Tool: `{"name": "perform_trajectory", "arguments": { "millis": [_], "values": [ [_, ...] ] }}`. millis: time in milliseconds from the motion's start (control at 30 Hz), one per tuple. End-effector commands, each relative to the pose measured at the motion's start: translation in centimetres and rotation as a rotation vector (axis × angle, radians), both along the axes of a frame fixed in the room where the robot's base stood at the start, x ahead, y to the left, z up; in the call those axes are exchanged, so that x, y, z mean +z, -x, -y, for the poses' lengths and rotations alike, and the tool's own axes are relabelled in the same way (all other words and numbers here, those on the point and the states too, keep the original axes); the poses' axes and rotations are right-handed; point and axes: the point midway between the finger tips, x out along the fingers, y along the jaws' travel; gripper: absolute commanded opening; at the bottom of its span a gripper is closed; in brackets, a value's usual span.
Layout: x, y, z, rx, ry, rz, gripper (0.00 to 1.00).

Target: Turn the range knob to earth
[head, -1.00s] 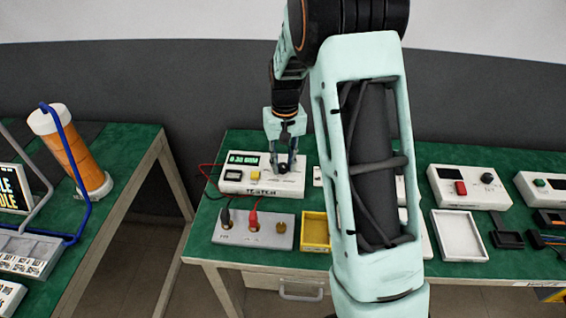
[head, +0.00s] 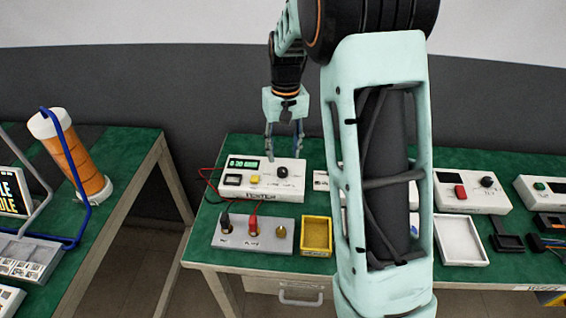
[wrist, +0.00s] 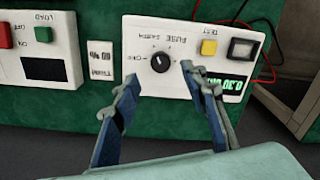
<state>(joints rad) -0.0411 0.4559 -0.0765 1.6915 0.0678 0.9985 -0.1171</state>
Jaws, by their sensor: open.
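The white tester box (head: 248,193) stands on the green left part of the bench and has a lit green display. Its black round range knob (head: 282,172) is uncovered at the box's right side. The knob also shows in the wrist view (wrist: 160,63), upside down, with small labels around it. A pale mark is on the knob, but I cannot tell surely which label it points to. My gripper (head: 284,155) is open and empty, above and behind the knob. In the wrist view its fingers (wrist: 170,84) are spread apart, clear of the knob.
The tester has a yellow button (wrist: 209,47) and a dark square window (wrist: 243,49). A grey terminal box (head: 268,237) with black and red plugs sits in front, beside a yellow tray (head: 316,252). Red leads run at the tester's left. Another switch box (wrist: 47,70) is nearby.

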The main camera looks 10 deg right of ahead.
Motion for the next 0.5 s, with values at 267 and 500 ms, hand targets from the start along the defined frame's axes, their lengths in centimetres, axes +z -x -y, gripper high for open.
{"name": "perform_trajectory", "arguments": {
  "millis": [267, 500],
  "values": [
    [4.6, 0.0, 0.1, 0.0, 0.0, 0.001, 0.4],
    [5.4, 0.0, 0.1, 0.0, 0.0, -0.001, 0.4]
  ]
}}
